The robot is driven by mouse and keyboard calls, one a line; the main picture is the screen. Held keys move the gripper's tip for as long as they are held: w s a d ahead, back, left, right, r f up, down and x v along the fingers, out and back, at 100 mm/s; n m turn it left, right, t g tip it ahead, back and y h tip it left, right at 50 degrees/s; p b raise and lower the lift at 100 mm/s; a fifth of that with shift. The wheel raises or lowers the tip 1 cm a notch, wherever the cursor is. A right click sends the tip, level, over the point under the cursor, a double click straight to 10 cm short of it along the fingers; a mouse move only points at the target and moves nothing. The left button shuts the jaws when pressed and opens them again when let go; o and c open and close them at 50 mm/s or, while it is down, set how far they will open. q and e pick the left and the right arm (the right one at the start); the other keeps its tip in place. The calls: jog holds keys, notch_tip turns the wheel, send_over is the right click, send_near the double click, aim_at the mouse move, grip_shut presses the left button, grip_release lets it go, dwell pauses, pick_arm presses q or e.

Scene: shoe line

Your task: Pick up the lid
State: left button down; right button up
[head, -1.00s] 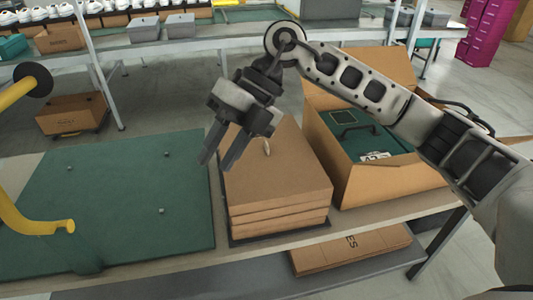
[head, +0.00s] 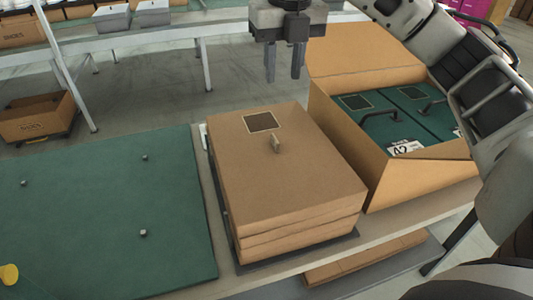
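A stack of brown cardboard lids (head: 270,185) sits at the middle of the table. The top lid (head: 225,150) has a dark square patch and a small upright tab (head: 276,143) on its upper face. My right gripper (head: 284,68) is above and beyond the stack's far edge in the picture, fingers pointing down. Its two fingers are apart with nothing between them, and it does not touch the lid. My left gripper is not in view.
An open cardboard box (head: 400,183) with green boxes (head: 420,118) inside stands right of the stack. A green mat (head: 90,225) with small studs lies to the left. A yellow part (head: 9,274) shows at the left edge. A shelf with grey boxes (head: 150,14) is behind.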

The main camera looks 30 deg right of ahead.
aim_at(275, 138)
jog(key=f, duration=0.5)
jog(key=w+f, duration=0.1)
jog(key=f, duration=0.5)
jog(key=w+f, duration=0.1)
jog(key=f, duration=0.4)
jog(key=shift+w+d+f, duration=0.15)
jog(key=shift+f, duration=0.05)
grip_shut()
